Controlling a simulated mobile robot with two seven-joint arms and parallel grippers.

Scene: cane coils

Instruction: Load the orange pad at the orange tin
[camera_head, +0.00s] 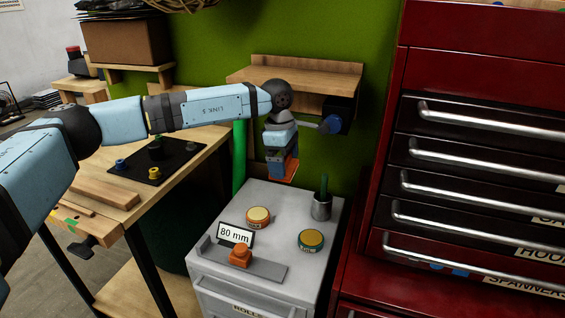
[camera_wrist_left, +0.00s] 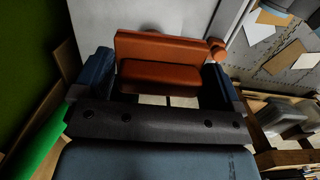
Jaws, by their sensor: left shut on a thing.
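My left gripper (camera_head: 284,168) is shut on an orange block-like pad (camera_head: 290,172) and holds it in the air above the back of the grey cabinet. In the left wrist view the orange pad (camera_wrist_left: 160,58) sits between the two blue fingers of my left gripper (camera_wrist_left: 160,80). The orange tin (camera_head: 258,217), round with a pale yellow top, stands on the cabinet top, below and left of the gripper and apart from it. A second, green-rimmed tin (camera_head: 311,241) with an orange-tan top stands to its right. My right gripper is out of view.
The grey cabinet (camera_head: 222,262) also carries an "80 mm" card (camera_head: 235,233), an orange knobbed piece (camera_head: 239,257) by a metal strip, and a metal cup (camera_head: 321,208) with a green stick. A wooden shelf (camera_head: 295,72) hangs behind; a red tool chest (camera_head: 385,170) stands right.

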